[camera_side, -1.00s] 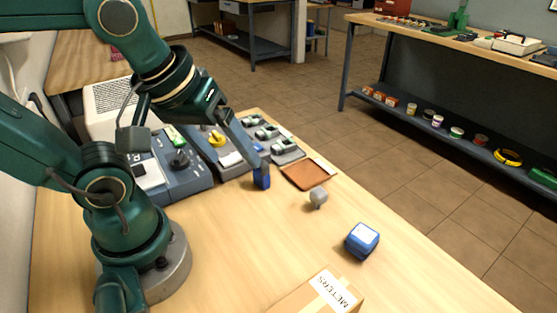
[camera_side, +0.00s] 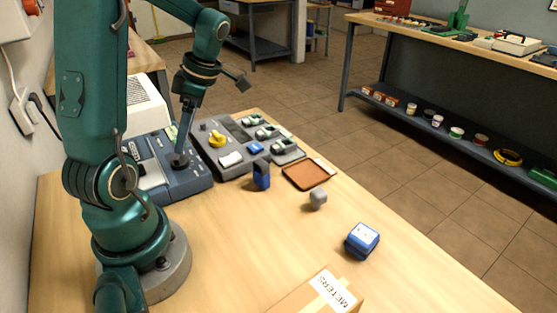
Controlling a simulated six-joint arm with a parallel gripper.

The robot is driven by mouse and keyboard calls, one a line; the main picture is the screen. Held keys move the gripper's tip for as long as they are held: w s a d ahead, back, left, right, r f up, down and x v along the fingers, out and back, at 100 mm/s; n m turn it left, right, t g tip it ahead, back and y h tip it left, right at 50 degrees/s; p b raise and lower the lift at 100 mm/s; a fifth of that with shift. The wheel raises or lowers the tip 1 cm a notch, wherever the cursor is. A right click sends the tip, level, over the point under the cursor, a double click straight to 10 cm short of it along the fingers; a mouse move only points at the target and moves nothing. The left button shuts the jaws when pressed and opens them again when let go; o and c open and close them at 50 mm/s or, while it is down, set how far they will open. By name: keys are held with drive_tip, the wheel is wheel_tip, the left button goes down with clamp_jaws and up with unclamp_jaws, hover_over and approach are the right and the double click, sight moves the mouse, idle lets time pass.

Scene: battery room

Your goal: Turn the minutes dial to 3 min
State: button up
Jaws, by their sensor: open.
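A dark round dial (camera_side: 180,161) sits on the blue-grey device (camera_side: 193,181) on the wooden table. Its markings are too small to read, so I cannot tell its setting or confirm that it is the minutes dial. My gripper (camera_side: 182,150) points down directly above this dial, with its fingertips at or very near it. It is open. The fingers partly hide the dial, and I cannot tell whether they touch it.
Right of the device stands a grey panel (camera_side: 209,151) with a yellow knob (camera_side: 217,138). A blue block (camera_side: 261,178), grey knob-like piece (camera_side: 318,199), blue box (camera_side: 362,240), brown tray (camera_side: 309,174) and carton (camera_side: 312,297) stand on the table. The front middle is clear.

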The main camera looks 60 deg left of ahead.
sight(185, 160)
drive_tip(key=shift+x, duration=2.2)
clamp_jaws()
